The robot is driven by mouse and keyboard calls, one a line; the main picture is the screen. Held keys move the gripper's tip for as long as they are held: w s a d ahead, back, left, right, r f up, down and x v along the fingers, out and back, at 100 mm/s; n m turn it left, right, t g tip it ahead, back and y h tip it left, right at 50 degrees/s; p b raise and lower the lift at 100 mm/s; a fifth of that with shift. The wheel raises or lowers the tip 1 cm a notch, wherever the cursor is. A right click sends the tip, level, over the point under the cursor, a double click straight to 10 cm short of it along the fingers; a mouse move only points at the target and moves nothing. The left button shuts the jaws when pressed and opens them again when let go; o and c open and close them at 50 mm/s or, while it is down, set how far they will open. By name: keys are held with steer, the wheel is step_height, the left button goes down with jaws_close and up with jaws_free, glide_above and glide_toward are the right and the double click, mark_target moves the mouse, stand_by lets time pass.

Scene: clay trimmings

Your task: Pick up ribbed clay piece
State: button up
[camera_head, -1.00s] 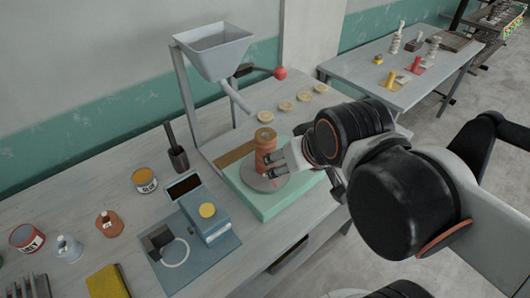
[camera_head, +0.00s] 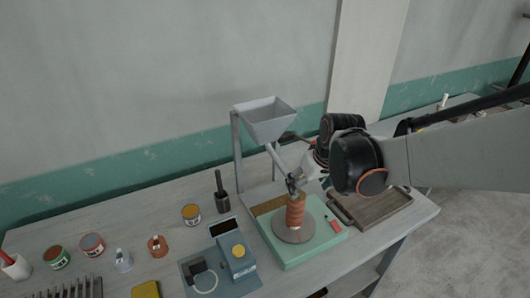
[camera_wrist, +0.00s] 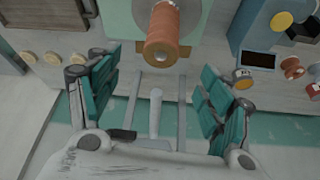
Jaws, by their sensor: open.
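The ribbed clay piece (camera_head: 296,211) is an orange-brown ribbed cylinder standing upright on a round grey disc (camera_head: 293,234) on a pale green base. My gripper (camera_head: 294,184) is close above the top of the piece in the head view and partly hidden by my arm. In the wrist view my gripper (camera_wrist: 160,85) is open, its two teal-padded fingers wide apart with nothing between them.
A grey hopper (camera_head: 266,120) on a stand rises just behind the piece. A blue device (camera_head: 236,254) stands to the left, with cans and bottles beyond. A wooden tray (camera_head: 372,208) lies to the right. Several round tan discs (camera_wrist: 52,57) show in the wrist view.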

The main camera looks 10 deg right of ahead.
mark_target(296, 202)
steer(key=b+x, duration=0.3)
steer(key=x, duration=1.1)
steer(key=shift+s+a, duration=0.1)
steer(key=shift+s, duration=0.05)
steer(key=c, duration=1.6)
